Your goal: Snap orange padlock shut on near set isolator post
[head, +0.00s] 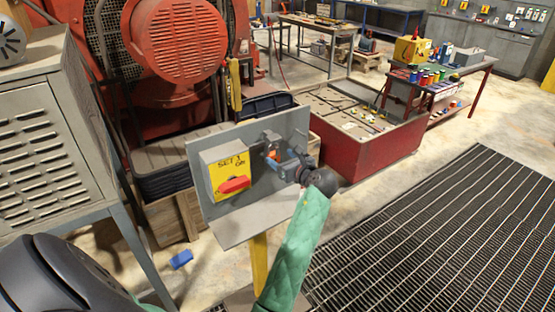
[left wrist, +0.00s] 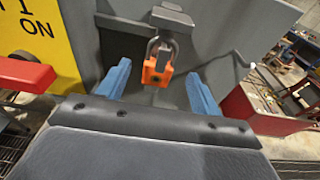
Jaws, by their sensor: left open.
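The orange padlock (left wrist: 157,72) hangs upright by its grey shackle at a dark bracket (left wrist: 170,18) on the grey isolator panel (head: 287,128). I cannot tell whether the shackle is latched. The padlock also shows as a small orange patch in the head view (head: 271,155), partly hidden by my gripper. My left gripper (head: 277,160) is in front of the panel; its blue fingers are open, one on each side of the padlock, with gaps visible in the left wrist view (left wrist: 157,88). The yellow isolator plate (head: 225,168), marked SET 1 ON, carries a red handle (head: 234,185). My right gripper is not in view.
A yellow post (head: 259,265) carries the panel. A grey louvred cabinet (head: 40,150) stands at left, a red engine (head: 180,40) behind. A red-sided bench (head: 375,150) stands beyond the panel. Floor grating (head: 450,240) lies clear at right. A blue object (head: 181,259) lies on the floor.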

